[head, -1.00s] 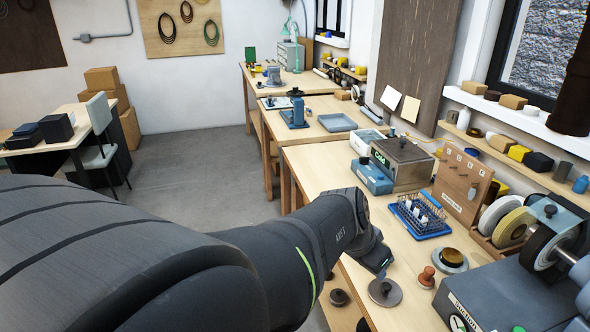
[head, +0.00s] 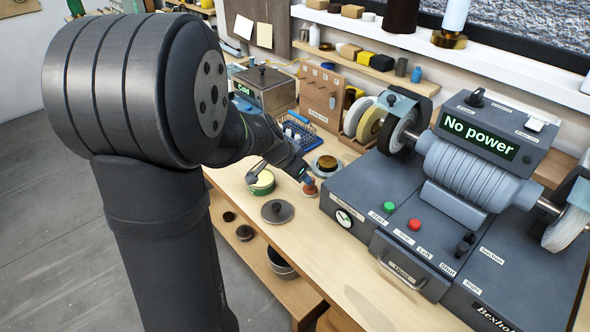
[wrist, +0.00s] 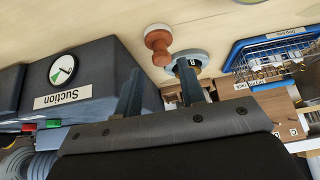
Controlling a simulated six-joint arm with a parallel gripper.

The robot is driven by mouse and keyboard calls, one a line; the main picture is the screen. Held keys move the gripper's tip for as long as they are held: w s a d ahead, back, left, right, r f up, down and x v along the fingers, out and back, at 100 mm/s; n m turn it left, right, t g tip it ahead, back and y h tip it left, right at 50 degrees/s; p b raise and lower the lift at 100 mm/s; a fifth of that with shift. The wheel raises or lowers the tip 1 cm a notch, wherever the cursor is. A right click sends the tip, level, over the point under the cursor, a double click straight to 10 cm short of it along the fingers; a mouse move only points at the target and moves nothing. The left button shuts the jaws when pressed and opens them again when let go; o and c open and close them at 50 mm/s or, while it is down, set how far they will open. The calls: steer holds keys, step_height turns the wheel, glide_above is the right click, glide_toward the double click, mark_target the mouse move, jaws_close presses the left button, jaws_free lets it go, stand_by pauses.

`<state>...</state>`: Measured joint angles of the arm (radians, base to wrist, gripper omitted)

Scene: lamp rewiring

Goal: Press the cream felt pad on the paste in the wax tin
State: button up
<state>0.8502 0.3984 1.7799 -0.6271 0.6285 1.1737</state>
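The cream felt pad (wrist: 157,29) is a pale disc on a reddish-brown knob handle. It stands on the bench near the top middle of the wrist view. In the head view, its handle (head: 310,187) shows beside my gripper (head: 282,175). In the wrist view my gripper (wrist: 160,70) is open, with its two fingers apart and the handle in line with the gap, nothing held. The wax tin (head: 262,183), green with pale yellow paste, stands open on the bench at the left of the pad, partly hidden by a finger. Its likely lid (head: 277,211) lies in front.
A grey polishing machine (head: 400,215) with a suction dial fills the right side, close to the pad. An amber-topped piece on a grey dish (head: 327,164) stands just behind. A blue wire basket (head: 298,134) is farther back. The front bench strip (head: 345,265) is clear.

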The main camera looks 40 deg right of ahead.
mark_target(306, 191)
steer(key=shift+x, duration=2.6)
steer(key=shift+c, duration=0.5)
steer(key=c, duration=0.6)
steer(key=shift+r, duration=2.45)
steer(key=w+a+r+m+g, duration=0.35)
steer(key=w+a, duration=0.55)
steer(key=w, duration=0.3)
steer(key=shift+m+t+y, duration=0.3)
steer(key=shift+m+t, duration=0.25)
steer(key=shift+f, duration=2.05)
